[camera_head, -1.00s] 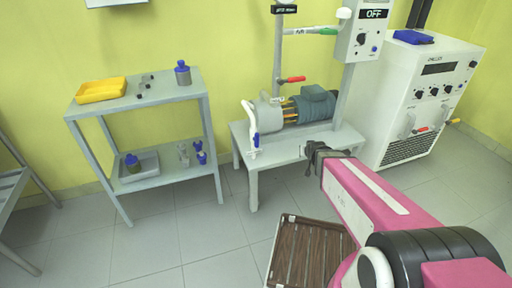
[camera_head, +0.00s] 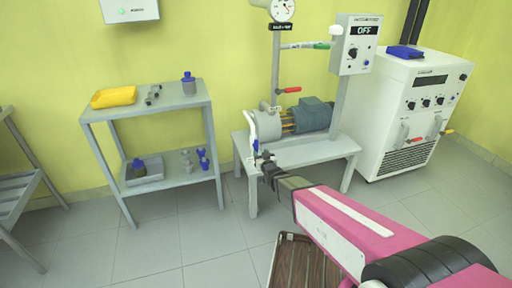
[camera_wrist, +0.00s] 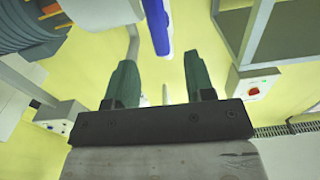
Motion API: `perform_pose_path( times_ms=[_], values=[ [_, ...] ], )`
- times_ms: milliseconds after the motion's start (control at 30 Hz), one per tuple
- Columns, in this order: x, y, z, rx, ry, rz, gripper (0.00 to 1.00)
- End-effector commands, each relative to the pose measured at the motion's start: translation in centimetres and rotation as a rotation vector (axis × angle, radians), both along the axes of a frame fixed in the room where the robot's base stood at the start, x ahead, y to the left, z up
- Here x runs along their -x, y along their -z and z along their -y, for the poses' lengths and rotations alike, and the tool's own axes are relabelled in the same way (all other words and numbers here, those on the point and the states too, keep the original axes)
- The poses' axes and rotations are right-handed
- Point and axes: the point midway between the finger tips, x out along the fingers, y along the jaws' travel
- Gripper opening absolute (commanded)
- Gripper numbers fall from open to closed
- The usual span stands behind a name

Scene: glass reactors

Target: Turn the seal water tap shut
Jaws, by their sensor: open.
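A blue tap lever (camera_head: 256,146) hangs beside a white curved pipe (camera_head: 250,122) at the left end of the pump. No label shows which tap is the seal water tap. My gripper (camera_head: 266,160) is just below and right of the blue lever in the head view. In the wrist view the gripper (camera_wrist: 160,62) is open, with its two green fingers apart and nothing held. The blue lever (camera_wrist: 160,35) shows beyond the fingertips, roughly between them, apart from both. A red lever (camera_head: 289,90) and a green lever (camera_head: 322,45) are on pipes above the pump.
A control box (camera_head: 357,42) reads OFF. A white chiller (camera_head: 425,110) stands right. A wooden crate (camera_head: 300,262) is on the floor.

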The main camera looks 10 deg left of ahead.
Motion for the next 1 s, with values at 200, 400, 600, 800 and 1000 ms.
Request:
perform_pose_path(
  times_ms=[200,400,600,800,1000],
  values=[
    [-3.7,0.2,-2.3,-0.001,0.0,0.001,0.49],
    [-6.2,0.2,-3.8,0.001,0.0,-0.001,0.49],
    [-6.9,0.0,-4.2,0.001,0.0,-0.001,0.49],
    [-6.8,0.0,-4.2,0.001,0.001,-0.001,0.46],
    [-6.8,0.0,-4.2,0.001,0.001,-0.001,0.07]
  ],
)
